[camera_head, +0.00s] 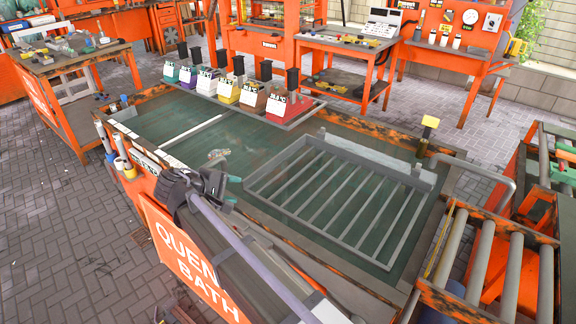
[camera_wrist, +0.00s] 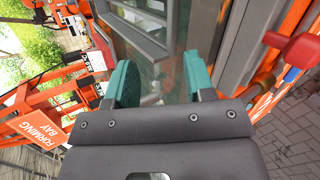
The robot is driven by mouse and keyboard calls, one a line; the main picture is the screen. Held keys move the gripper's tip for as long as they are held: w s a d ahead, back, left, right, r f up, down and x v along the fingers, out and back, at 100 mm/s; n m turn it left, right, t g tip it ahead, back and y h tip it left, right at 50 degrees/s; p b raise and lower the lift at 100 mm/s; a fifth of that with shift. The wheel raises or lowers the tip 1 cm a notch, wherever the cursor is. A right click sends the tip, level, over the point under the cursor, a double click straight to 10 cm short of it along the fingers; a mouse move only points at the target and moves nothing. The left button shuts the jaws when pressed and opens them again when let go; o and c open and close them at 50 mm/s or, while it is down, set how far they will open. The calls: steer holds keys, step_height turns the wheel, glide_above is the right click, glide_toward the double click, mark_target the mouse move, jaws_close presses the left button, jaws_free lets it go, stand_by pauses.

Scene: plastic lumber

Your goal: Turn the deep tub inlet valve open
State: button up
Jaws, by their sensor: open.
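My gripper (camera_head: 224,181) is over the near left side of the quench bath (camera_head: 187,262) in the head view. In the wrist view my gripper (camera_wrist: 160,84) has its two teal fingers spread apart with nothing between them. A red handle or knob (camera_wrist: 300,50) is to the right of the fingers, apart from them. A brass-coloured fitting (camera_wrist: 262,82) sits just below it. These look like valve parts, but I cannot tell for certain that they are the deep tub inlet valve. I cannot make out the valve in the head view, where my arm hides part of the bath's near side.
A grey slatted rack (camera_head: 340,190) lies across the bath. A tray of several coloured bins (camera_head: 238,90) stands at its far side. A roller conveyor (camera_head: 480,265) is at the right. Grey framing (camera_wrist: 228,45) rises close beyond the fingers in the wrist view.

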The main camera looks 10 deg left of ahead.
steer(key=d+m+g+p, duration=0.1)
steer(key=d, duration=0.4)
steer(key=w+d+r+m+g+p, duration=0.1)
steer(key=d, duration=0.4)
steer(key=w+d+m+g+p, duration=0.1)
steer(key=d+p, duration=0.1)
steer(key=d, duration=0.4)
steer(key=shift+w+r+m+g, duration=0.2)
steer(key=shift+r+m+g, duration=0.1)
steer(key=shift+r+g, duration=0.1)
